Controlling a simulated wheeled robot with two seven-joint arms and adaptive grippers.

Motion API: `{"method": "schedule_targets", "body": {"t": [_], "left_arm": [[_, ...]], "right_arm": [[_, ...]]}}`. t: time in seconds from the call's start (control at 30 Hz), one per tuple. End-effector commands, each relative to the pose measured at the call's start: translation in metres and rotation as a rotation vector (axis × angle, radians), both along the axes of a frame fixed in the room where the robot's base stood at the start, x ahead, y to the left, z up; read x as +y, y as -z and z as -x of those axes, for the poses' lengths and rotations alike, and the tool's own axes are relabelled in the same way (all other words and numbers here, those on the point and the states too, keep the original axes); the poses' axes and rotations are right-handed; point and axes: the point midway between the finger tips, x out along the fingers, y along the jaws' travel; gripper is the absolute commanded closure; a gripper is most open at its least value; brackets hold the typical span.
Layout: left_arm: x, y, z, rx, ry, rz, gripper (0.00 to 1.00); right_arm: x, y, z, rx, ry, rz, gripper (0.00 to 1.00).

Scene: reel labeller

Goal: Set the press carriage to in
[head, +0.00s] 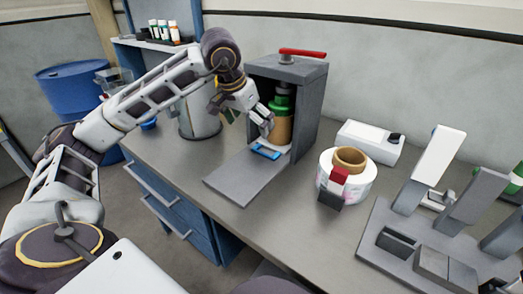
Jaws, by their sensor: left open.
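The press (307,95) is a grey box on the bench with a red handle (303,52) on top. Its front is open and a grey flap or plate (240,183) lies out in front on the bench. Inside are a green part (281,104) and a tan cylinder (279,130). A blue piece (266,151) sits low at the opening, perhaps part of the carriage. My left gripper (262,122) is open at the left side of the opening, close to the tan cylinder; contact cannot be told. My right gripper is not in view.
A label reel (327,176) with a red and black piece stands right of the press. A white device (368,143) is behind it. A grey stand (410,245) with upright plates fills the right. A metal canister (200,118) stands behind my left forearm. The front middle bench is clear.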

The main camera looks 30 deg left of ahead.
Motion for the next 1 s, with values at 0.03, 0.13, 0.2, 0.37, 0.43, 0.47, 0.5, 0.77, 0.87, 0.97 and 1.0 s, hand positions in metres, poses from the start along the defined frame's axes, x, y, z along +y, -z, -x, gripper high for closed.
{"method": "schedule_targets", "body": {"t": [0.03,0.13,0.2,0.37,0.43,0.47,0.5,0.77,0.87,0.97,1.0], "left_arm": [[0.000,0.001,0.000,0.000,0.000,0.000,0.00],[0.000,0.003,-0.001,0.001,-0.001,0.001,0.00],[0.000,0.007,-0.002,0.001,-0.001,0.001,0.00],[-0.001,0.020,-0.007,0.003,-0.002,0.001,0.00],[-0.001,0.027,-0.010,0.003,-0.001,0.001,0.00],[-0.001,0.031,-0.011,0.003,-0.001,0.001,0.00],[-0.001,0.035,-0.013,0.003,-0.001,0.001,0.00],[-0.003,0.067,-0.027,0.003,-0.001,0.002,0.00],[-0.003,0.080,-0.032,0.003,-0.001,0.000,0.00],[-0.003,0.091,-0.037,0.002,-0.001,0.002,0.00],[-0.003,0.096,-0.039,0.003,-0.001,0.001,0.00]], "right_arm": [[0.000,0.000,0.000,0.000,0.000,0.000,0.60],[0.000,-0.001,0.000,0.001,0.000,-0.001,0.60],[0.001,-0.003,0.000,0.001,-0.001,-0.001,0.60],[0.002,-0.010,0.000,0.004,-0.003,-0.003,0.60],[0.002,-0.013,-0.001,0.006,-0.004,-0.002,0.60],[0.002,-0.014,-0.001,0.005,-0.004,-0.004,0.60],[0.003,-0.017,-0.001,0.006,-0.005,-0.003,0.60],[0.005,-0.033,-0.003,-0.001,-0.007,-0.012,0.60],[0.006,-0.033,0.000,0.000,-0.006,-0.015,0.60],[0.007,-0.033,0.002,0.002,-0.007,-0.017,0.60],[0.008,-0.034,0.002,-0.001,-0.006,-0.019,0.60]]}}
